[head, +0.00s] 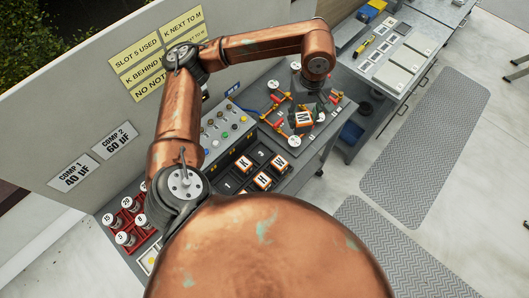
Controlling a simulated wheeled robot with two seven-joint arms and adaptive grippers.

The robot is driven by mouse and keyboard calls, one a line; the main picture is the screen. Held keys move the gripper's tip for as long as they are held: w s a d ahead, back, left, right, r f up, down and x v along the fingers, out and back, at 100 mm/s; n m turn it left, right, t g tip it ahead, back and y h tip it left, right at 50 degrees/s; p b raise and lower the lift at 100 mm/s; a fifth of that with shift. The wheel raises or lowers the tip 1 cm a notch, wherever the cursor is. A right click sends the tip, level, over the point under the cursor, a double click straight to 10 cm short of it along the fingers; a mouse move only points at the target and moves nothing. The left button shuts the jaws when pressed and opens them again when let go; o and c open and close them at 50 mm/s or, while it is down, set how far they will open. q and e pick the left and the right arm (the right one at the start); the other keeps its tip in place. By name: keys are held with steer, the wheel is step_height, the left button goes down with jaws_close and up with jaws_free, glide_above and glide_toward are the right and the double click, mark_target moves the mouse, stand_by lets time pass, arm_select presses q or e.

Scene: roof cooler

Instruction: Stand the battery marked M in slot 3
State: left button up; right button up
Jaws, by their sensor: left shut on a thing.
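The battery marked M (304,119) is an orange block with a white lettered face. My left gripper (308,101) is shut on it and holds it over the far right part of the bench, right of the slot block. The fingers are small and partly hidden. The dark slot block (228,186) is at the middle of the bench. Orange batteries marked K (243,163), H or W (263,181) and K or X (279,162) stand in it. A dark empty-looking slot (260,153) shows at its far side; its number is too small to read surely. My right gripper is not in view.
A panel with coloured knobs (222,128) stands behind the slots. Red and yellow parts with white round tags (294,141) lie near the held battery. Capacitors in a red rack (124,222) are at left. Yellow signs (157,55) hang on the wall behind.

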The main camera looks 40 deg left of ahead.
arm_select(q)
steer(key=s+f+n+p, duration=0.2)
steer(key=s+f+n, duration=0.4)
steer(key=n, duration=0.7)
steer(key=s+f+n+p, duration=0.2)
steer(key=s+f+n, duration=0.2)
steer(key=s+n, duration=0.65)
steer(key=shift+n, duration=0.85)
steer(key=w+a+f, duration=0.3)
steer(key=a, duration=0.1)
steer(key=w+a+f+p, duration=0.1)
steer(key=w+a+f, duration=0.2)
steer(key=a, duration=0.1)
steer(key=w+a+f+p, duration=0.1)
steer(key=w+a+f, duration=0.2)
steer(key=w, duration=0.1)
steer(key=shift+a+f, duration=0.3)
steer(key=shift+a, duration=0.1)
step_height(320, 180, down, 3)
steer(key=shift+p, duration=0.55)
steer(key=shift+f, duration=0.15)
steer(key=shift+f, duration=0.1)
